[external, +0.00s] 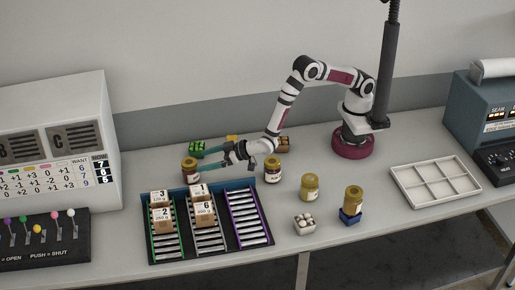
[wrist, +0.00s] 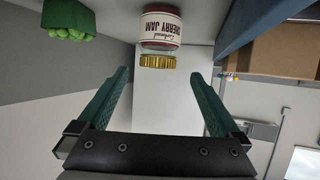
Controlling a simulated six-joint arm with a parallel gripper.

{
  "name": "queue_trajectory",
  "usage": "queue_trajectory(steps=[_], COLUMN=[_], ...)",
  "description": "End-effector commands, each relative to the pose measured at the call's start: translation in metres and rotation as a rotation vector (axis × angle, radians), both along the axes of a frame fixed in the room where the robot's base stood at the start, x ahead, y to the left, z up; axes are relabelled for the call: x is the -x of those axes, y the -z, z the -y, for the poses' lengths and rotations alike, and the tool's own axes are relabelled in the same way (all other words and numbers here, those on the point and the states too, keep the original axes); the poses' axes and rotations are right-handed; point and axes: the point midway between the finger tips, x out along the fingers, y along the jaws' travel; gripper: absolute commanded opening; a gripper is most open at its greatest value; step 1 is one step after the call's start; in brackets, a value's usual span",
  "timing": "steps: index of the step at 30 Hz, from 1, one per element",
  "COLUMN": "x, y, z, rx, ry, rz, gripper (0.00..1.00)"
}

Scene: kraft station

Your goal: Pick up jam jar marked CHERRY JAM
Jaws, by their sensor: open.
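The jam jar marked CHERRY JAM (wrist: 162,27) shows upside down in the wrist view, with a dark red body, a white label and a gold lid (wrist: 158,62). In the external view a dark red jar with a gold lid (external: 190,172), which appears to be the same one, stands upright behind the roller rack. My gripper (wrist: 160,74) is open and empty, its teal fingers pointing at the jar, one on each side of its line. In the external view my gripper (external: 200,160) reaches left, with its fingertips close to the jar. Whether they touch is unclear.
The dark roller rack (external: 240,248) with small cartons (external: 162,219) lies just in front of the jar. A green punnet (external: 197,146) is behind it. Another dark jar (external: 272,169) stands right of my wrist. Yellow jars (external: 309,188) and a white tray (external: 402,182) are farther right.

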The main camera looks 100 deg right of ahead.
Motion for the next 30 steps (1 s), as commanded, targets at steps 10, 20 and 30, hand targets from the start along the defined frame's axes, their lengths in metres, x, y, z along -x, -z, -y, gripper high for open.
queue_trajectory(steps=[10,20,30], x=[-0.043,-0.063,-0.062], y=[0.022,0.03,0.03], z=[0.02,0.027,0.026], rx=[-0.001,-0.001,-0.001], ry=[0.0,-0.003,-0.003], rz=[0.0,-0.001,-0.001], gripper=[1.0,1.0,0.46])
